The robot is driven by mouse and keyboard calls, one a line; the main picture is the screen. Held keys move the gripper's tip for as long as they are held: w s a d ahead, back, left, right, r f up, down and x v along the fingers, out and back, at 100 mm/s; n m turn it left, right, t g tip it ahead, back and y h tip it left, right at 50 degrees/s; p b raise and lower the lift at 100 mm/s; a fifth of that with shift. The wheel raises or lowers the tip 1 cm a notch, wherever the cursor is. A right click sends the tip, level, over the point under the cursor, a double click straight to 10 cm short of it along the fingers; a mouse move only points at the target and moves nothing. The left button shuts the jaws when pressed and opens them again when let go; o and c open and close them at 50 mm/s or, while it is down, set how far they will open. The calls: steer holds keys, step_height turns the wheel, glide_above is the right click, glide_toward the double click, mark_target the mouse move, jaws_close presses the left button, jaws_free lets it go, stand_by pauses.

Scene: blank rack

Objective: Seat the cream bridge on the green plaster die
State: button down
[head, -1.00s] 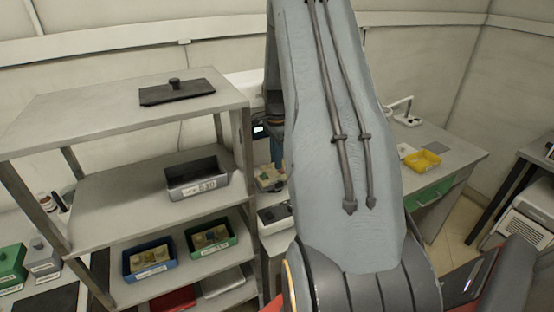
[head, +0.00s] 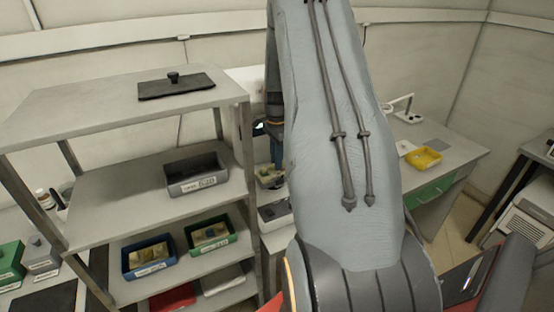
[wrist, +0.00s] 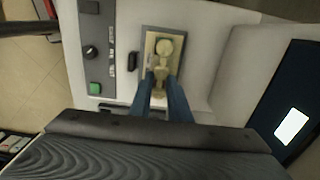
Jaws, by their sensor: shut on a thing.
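In the wrist view, the two blue fingers of my gripper (wrist: 161,80) are shut on a small cream piece, the cream bridge (wrist: 159,73). Just beyond the fingertips is a pale, yellowish-green rounded form, seemingly the green plaster die (wrist: 165,47), on a tan block in a grey-framed tray. The bridge is at or just above this block; I cannot tell whether it touches the die. In the head view my gripper (head: 278,155) is low over the same block (head: 269,178), partly hidden by my arm.
The tray lies on a white machine with a black knob (wrist: 90,52) and a green button (wrist: 95,88). In the head view, a shelf rack (head: 120,107) on the left holds a grey bin (head: 195,186), a blue bin (head: 150,272) and a green bin (head: 212,250).

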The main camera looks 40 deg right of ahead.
steer(key=shift+f, duration=0.25)
steer(key=c, duration=1.6)
jaws_free()
